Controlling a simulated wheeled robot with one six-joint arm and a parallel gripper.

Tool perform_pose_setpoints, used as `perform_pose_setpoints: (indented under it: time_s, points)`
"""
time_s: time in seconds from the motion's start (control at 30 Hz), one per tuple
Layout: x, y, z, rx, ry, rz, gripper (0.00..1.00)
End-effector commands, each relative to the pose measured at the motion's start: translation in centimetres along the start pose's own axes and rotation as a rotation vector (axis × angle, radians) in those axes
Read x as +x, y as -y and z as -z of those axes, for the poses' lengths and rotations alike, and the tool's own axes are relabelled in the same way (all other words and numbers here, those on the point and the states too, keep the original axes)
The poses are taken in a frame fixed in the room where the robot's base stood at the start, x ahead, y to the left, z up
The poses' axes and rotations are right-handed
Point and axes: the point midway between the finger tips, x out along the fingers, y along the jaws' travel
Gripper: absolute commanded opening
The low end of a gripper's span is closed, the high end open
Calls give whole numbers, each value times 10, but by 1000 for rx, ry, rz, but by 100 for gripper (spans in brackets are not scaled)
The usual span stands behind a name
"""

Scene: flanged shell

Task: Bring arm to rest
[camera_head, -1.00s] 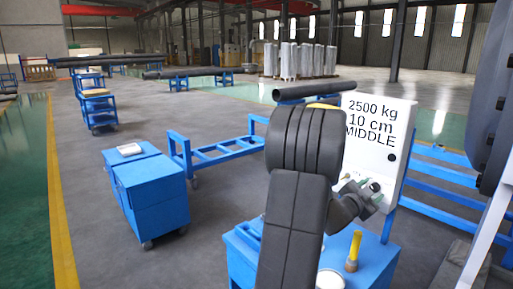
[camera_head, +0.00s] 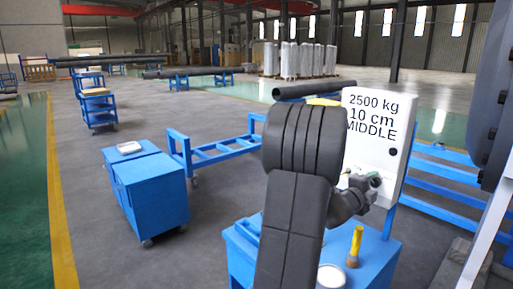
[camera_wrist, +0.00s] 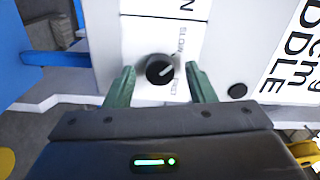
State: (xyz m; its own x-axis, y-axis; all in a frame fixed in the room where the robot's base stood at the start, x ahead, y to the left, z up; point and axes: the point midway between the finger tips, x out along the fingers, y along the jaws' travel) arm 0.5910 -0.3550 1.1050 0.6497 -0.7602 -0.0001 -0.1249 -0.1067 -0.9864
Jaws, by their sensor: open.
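My arm rises in the middle of the head view, with its dark links in front of the white control box (camera_head: 378,125). A black knob (camera_wrist: 160,69) on the box's panel, near the lettering "SLOW", appears between the fingertips. I cannot tell how far the fingers are from the panel. In the head view the gripper end is at the box's lower left and is partly hidden by my arm.
A blue cart with a yellow-handled tool (camera_head: 355,246) and a white round container (camera_head: 331,276) stands just below my arm. A blue cabinet (camera_head: 152,200) is at the left. A large dark flanged shell (camera_head: 492,100) is at the right edge.

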Motion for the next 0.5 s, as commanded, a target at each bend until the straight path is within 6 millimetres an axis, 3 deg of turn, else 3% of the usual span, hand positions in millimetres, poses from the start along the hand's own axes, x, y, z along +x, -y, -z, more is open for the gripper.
perform_pose_setpoints:
  time_s: [0.2,0.5]
  points:
    - [0,0,0,119,0,0,50]
    - [0,0,0,166,0,0,50]
